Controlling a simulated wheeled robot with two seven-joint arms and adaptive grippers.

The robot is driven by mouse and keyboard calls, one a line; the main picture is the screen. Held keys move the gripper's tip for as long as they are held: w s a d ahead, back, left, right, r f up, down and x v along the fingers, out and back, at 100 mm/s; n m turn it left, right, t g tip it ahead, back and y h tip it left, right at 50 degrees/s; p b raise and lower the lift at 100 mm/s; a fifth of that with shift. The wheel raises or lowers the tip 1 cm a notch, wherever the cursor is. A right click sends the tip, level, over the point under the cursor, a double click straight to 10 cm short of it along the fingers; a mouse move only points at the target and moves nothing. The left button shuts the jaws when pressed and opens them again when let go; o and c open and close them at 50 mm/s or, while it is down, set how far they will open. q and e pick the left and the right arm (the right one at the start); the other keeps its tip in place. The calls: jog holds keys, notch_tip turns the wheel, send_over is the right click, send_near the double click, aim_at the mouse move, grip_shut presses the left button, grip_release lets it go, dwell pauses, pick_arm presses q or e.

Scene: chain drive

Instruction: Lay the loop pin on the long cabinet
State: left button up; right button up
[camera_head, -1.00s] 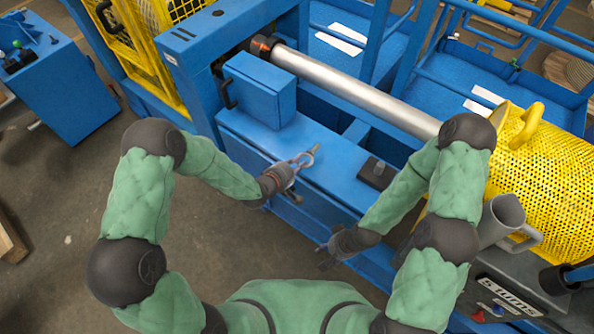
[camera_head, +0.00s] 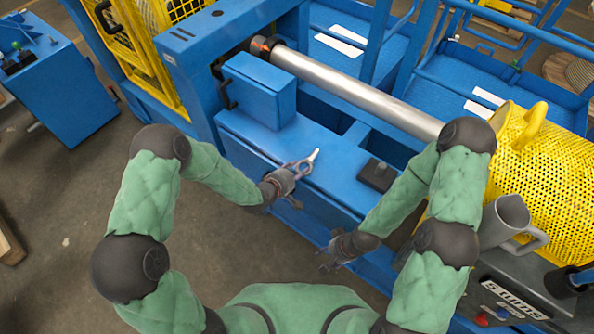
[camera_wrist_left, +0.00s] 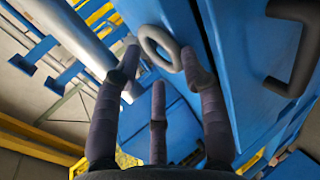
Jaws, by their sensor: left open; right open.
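The grey loop pin (camera_head: 313,157) is at the front edge of the long blue cabinet's top (camera_head: 335,180), its ring towards my left gripper and its pale shaft pointing away. My left gripper (camera_head: 296,172) is open at the ring. In the left wrist view the ring (camera_wrist_left: 148,42) shows between the open fingertips (camera_wrist_left: 160,68), close to the blue surface. I cannot tell whether the pin rests fully on the cabinet or still touches a finger. My right gripper (camera_head: 328,256) is open and empty, lower, in front of the cabinet.
A blue box (camera_head: 260,90) with a black handle stands at the left on the cabinet. A dark block (camera_head: 376,174) lies to the right on its top. A steel roller (camera_head: 355,88) runs behind. A yellow perforated guard (camera_head: 545,170) and grey jug (camera_head: 508,222) are at the right.

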pick_arm(q)
jog(key=shift+r, duration=0.1)
jog(key=shift+s+a+r, duration=0.2)
jog(key=p+v, duration=0.4)
jog(key=v, duration=0.6)
jog(key=s+a+f+m+g+y, duration=0.1)
jog(key=s+f+m+g, duration=0.3)
jog(key=s, duration=0.5)
jog(key=s+a+f+m+g+y, duration=0.2)
jog(key=s+f+m+g, duration=0.2)
jog(key=s+f, duration=0.4)
jog(key=shift+s+f+m+g, duration=0.25)
jog(key=shift+s+g, duration=0.35)
jog(key=shift+g, duration=0.3)
jog(key=shift+a, duration=0.1)
